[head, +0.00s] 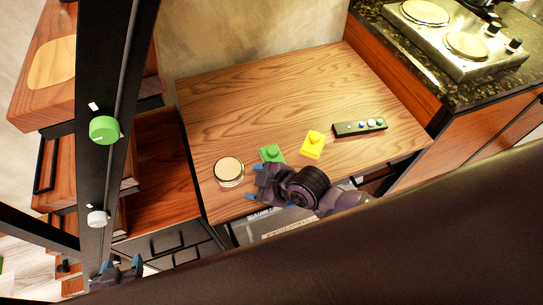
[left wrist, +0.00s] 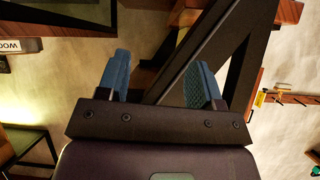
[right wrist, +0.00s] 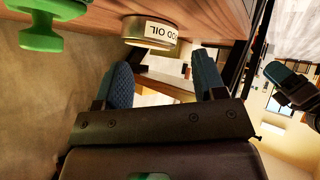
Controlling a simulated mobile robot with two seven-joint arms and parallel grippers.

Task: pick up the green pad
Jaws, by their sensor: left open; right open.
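The green pad (head: 271,153), a flat piece with a raised knob, lies on the wooden tabletop (head: 270,95) near its front edge. In the right wrist view the green pad (right wrist: 42,38) is at the upper left, outside the jaws. My right gripper (head: 254,182) is open and empty, just in front of the pad in the head view; its blue fingers (right wrist: 163,78) point toward the tin's side. My left gripper (head: 121,265) is low at the left, away from the table, and open with nothing between its fingers (left wrist: 160,75).
A round tin (head: 229,172) stands left of the pad; its label shows in the right wrist view (right wrist: 150,31). A yellow pad (head: 313,144) and a dark button panel (head: 360,126) lie to the right. A black post (head: 112,100) rises at left. The table's back is clear.

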